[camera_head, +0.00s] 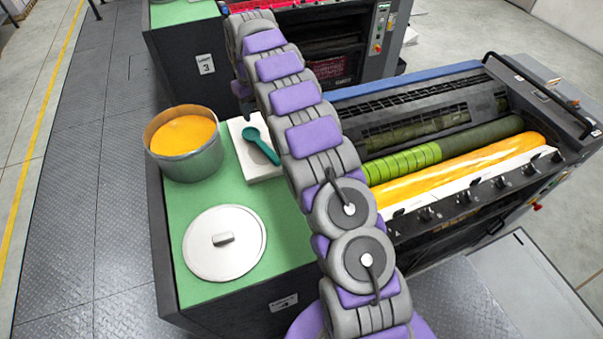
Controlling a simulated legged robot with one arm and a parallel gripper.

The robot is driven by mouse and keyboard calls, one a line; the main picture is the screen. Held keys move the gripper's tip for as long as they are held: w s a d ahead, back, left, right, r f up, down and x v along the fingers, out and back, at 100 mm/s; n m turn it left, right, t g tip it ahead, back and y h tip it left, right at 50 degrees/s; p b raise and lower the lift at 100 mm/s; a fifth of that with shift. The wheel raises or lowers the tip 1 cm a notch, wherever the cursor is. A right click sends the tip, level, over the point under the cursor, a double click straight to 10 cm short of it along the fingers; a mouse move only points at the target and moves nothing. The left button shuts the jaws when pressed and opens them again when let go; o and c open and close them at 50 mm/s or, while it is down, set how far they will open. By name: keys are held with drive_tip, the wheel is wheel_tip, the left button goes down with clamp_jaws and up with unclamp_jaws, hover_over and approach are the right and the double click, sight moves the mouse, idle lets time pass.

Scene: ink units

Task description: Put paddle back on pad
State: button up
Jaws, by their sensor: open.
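The teal paddle (262,146) lies over the white pad (262,172) on the green-topped bench, its round end toward the upper left and its handle running down to the right. The handle end comes close to my arm in the picture. Whether the whole paddle rests flat on the pad is hard to tell. My gripper (243,98) shows only as a small dark part at the far end of my arm, just behind the pad and apart from the paddle. It is open and empty. Most of it is hidden by my arm.
An open metal can (190,170) of orange-yellow ink stands left of the pad. A round metal lid (225,243) lies on the green bench top (185,280) in front. The ink unit (450,150), with green and yellow rollers, stands right of my arm.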

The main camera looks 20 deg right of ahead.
drive_tip(key=s+d+r+m, duration=0.1)
drive_tip(key=s+r, duration=0.3)
drive_tip(key=s, duration=0.4)
drive_tip(key=s+r+m+g, duration=0.1)
drive_tip(key=s+r, duration=0.3)
drive_tip(key=s, duration=0.3)
drive_tip(key=s+d+r, duration=0.1)
drive_tip(key=s+r, duration=0.3)
drive_tip(key=s, duration=0.4)
drive_tip(key=s+a+f, duration=0.1)
drive_tip(key=s+f, duration=0.1)
drive_tip(key=s, duration=1.3)
drive_tip(key=s+a+f+m+g, duration=0.1)
drive_tip(key=s+f, duration=0.1)
drive_tip(key=s, duration=1.4)
drive_tip(key=shift+f+m, duration=0.15)
drive_tip(key=shift+m, duration=0.15)
drive_tip(key=shift+f, duration=0.1)
wheel_tip(320, 180, down, 8)
drive_tip(key=b, duration=0.8)
drive_tip(key=shift+f, duration=0.1)
